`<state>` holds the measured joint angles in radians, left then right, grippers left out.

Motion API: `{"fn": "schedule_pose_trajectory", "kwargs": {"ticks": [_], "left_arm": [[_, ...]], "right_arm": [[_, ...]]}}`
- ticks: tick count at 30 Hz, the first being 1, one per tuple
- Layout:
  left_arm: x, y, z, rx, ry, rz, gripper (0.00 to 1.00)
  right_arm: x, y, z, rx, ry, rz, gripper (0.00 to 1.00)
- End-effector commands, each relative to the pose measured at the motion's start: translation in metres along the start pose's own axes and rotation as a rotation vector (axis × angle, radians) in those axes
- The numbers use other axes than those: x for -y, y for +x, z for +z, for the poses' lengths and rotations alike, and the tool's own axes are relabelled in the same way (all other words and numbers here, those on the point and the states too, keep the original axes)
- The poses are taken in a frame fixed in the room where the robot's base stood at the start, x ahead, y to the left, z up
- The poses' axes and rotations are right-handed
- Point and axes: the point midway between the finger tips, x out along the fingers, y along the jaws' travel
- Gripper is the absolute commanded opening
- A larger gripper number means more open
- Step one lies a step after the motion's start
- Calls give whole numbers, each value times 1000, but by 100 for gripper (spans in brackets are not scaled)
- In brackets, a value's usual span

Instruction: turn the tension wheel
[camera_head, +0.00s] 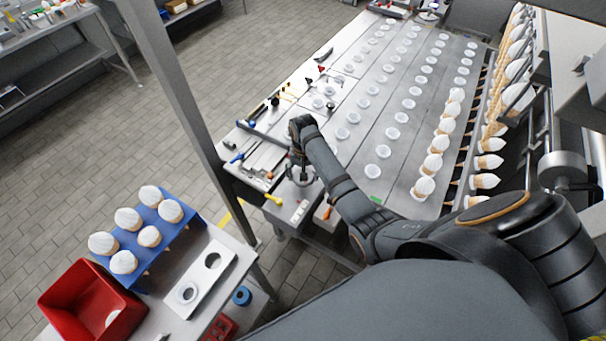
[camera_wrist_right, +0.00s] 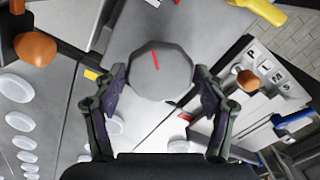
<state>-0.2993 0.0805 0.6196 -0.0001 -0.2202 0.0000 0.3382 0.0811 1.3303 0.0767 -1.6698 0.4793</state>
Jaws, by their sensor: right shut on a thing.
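The tension wheel (camera_wrist_right: 162,72) is a grey, many-sided knob with a red line on its face, in the middle of the right wrist view. The red line points up and a little left. My right gripper (camera_wrist_right: 160,88) has one finger on each side of the wheel and is shut on it. In the head view, my right gripper (camera_head: 303,172) reaches down at the near left end of the table, and the wheel is too small to make out clearly there. My left gripper is not in view.
The long steel table (camera_head: 405,190) holds rows of white lids and loose hand tools. Cones (camera_head: 432,163) line its right side. A lettered panel (camera_wrist_right: 280,70) and an orange knob (camera_wrist_right: 247,79) are close to the gripper. A blue cone rack (camera_head: 160,240) and red bin (camera_head: 92,305) stand lower left.

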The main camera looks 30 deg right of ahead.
Motion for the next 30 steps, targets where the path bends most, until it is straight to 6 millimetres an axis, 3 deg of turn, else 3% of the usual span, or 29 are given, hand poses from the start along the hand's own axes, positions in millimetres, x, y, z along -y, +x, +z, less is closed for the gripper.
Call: {"fn": "schedule_pose_trajectory", "kwargs": {"ticks": [18,30], "left_arm": [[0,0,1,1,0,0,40],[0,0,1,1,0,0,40]], "right_arm": [[-1,-1,-1,-2,-544,-1,40],[-2,-1,-2,-3,-726,-1,40]]}}
